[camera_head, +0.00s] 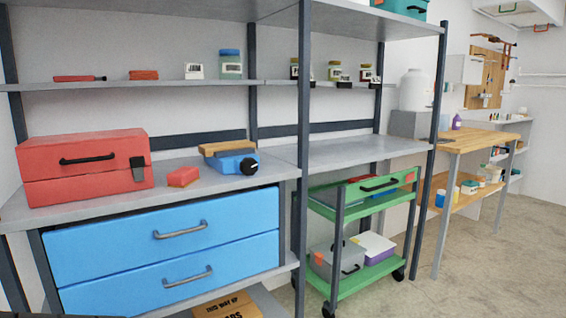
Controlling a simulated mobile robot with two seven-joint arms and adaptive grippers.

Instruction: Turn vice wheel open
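A blue vice (228,162) sits on the grey shelf above the blue drawers, left of the middle. Its dark round wheel (249,166) faces out at the right end of the vice. A brown wooden block (222,148) lies across the top of the vice. I cannot tell how far the jaws stand apart. Neither of my grippers shows in the head view.
A red toolbox (85,167) and a small red block (183,177) stand left of the vice on the grey shelf (335,152). A dark post (304,100) rises right of the vice. A green cart (362,192) stands to the right. Floor (490,270) at right is clear.

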